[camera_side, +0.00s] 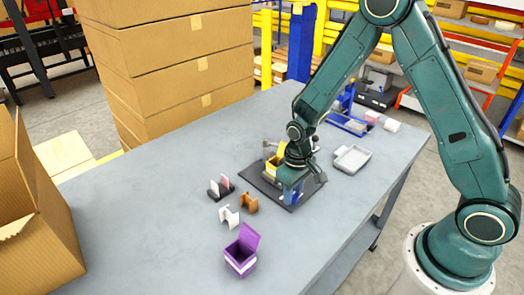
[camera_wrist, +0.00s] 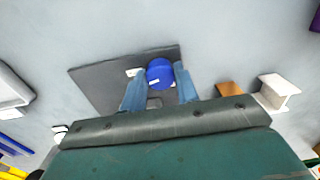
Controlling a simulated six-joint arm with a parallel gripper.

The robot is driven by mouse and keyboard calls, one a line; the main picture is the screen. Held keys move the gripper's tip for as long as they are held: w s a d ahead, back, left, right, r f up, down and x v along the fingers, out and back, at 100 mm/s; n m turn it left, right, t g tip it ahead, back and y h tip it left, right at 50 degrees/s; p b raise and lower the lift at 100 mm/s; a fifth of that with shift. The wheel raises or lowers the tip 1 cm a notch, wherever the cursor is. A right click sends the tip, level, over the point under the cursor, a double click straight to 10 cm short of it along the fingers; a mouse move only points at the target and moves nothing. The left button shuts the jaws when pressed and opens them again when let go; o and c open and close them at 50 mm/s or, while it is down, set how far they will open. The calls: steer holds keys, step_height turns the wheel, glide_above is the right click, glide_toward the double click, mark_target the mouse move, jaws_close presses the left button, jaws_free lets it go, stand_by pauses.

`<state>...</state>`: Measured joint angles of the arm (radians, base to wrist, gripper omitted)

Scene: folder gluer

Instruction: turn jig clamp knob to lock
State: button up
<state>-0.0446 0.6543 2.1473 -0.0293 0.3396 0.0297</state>
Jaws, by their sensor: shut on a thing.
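The round blue clamp knob (camera_wrist: 159,72) shows in the wrist view with a small white mark on it. It stands over the dark flat jig plate (camera_wrist: 105,80), which also shows in the side view (camera_side: 256,180). My gripper (camera_wrist: 160,82) has its two blue fingers on either side of the knob and is shut on it. A yellow piece (camera_side: 272,167) sits on the plate behind my gripper.
Brown (camera_side: 249,203) and white (camera_side: 229,217) pieces, a small dark holder (camera_side: 221,188) and an open purple box (camera_side: 241,252) stand left and in front of the plate. A grey tray (camera_side: 352,158) lies to the right.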

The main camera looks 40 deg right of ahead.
mark_target(294, 194)
steer(key=shift+m, duration=1)
steer(key=o, duration=1)
steer(key=shift+c, duration=0.2)
steer(key=shift+r, duration=0.15)
step_height(294, 194, up, 14)
steer(key=shift+d+f, duration=0.15)
steer(key=shift+f, duration=0.1)
